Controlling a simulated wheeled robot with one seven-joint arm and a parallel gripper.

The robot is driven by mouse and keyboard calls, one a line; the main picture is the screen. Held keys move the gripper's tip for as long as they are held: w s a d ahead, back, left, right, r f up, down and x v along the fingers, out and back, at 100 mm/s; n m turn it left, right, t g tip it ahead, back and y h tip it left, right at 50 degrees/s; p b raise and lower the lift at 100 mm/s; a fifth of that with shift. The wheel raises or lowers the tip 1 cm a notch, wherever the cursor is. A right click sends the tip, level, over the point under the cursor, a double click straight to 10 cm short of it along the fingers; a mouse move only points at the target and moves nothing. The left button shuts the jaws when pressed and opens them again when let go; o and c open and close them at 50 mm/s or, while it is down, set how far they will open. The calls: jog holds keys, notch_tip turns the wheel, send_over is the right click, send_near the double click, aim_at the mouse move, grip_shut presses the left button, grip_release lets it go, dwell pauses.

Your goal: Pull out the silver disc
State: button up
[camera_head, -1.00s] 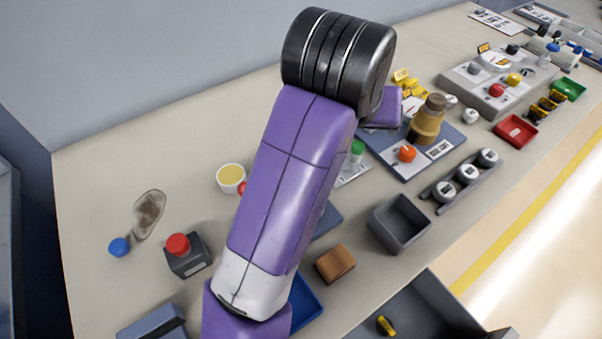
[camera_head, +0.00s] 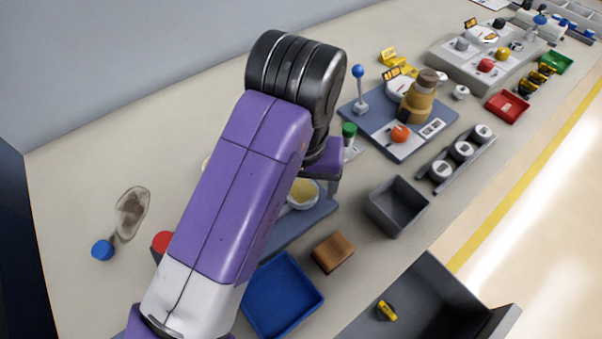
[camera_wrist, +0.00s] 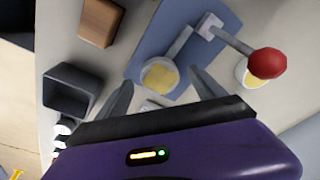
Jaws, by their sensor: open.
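My gripper (camera_wrist: 162,78) is open and empty, its two fingers pointing toward a round silver-rimmed piece (camera_wrist: 159,75) with a yellowish face. This piece sits on a blue plate (camera_wrist: 150,42), and in the picture it lies between the fingertips; I cannot tell the height gap. In the head view the piece (camera_head: 303,193) is partly hidden by my arm. A grey lever (camera_wrist: 232,40) with a red ball stands on the same plate, beside the piece. Several pale round caps (camera_head: 463,150) stand in a dark rack; I cannot tell which round thing is the silver disc.
A cream cup (camera_wrist: 242,72) with yellow contents is close to the red ball. A brown block (camera_head: 333,252), a dark grey bin (camera_head: 397,206) and a blue tray (camera_head: 283,295) lie nearby. A second blue board (camera_head: 384,133) carries a blue-knobbed lever and a tan cylinder.

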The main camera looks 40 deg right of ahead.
aim_at(302, 191)
jog(key=shift+f, duration=0.45)
jog(key=c, duration=1.5)
jog(key=o, duration=0.7)
jog(key=shift+c, duration=0.2)
jog(key=c, duration=0.3)
jog(key=shift+r+p, duration=0.35)
jog(key=shift+r, duration=0.05)
jog(key=shift+r+p, duration=1.95)
jog(key=shift+r, duration=0.2)
